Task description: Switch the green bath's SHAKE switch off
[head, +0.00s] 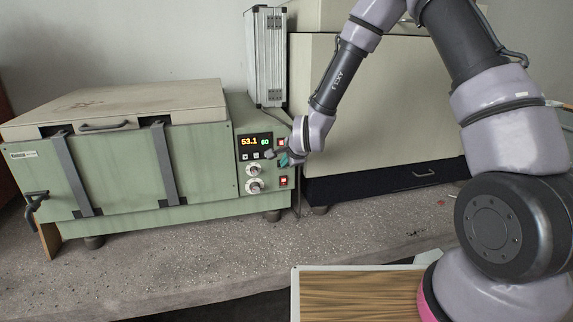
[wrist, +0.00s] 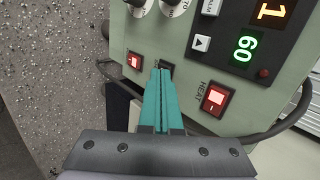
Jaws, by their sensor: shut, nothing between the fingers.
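The green bath (head: 120,165) stands at the left of the bench in the head view, with its control panel at its right end. My gripper (head: 283,160) is at the panel's right edge, between an upper and a lower lit red switch. In the wrist view my gripper (wrist: 163,72) is shut and empty, its teal fingertips at a middle switch (wrist: 168,65). That switch is mostly hidden and its visible part looks dark. I cannot read its label or tell whether the tips touch it. The HEAT switch (wrist: 214,99) is lit red, and another red switch (wrist: 134,61) is lit too.
The display (head: 256,142) shows 53.1 and 60. Two knobs (head: 254,178) sit below it. A large beige cabinet (head: 385,110) stands right of the bath, with a grey box (head: 265,60) behind. A wood-bottomed tray (head: 350,290) lies at the front. A dark cable (wrist: 285,122) hangs near the panel.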

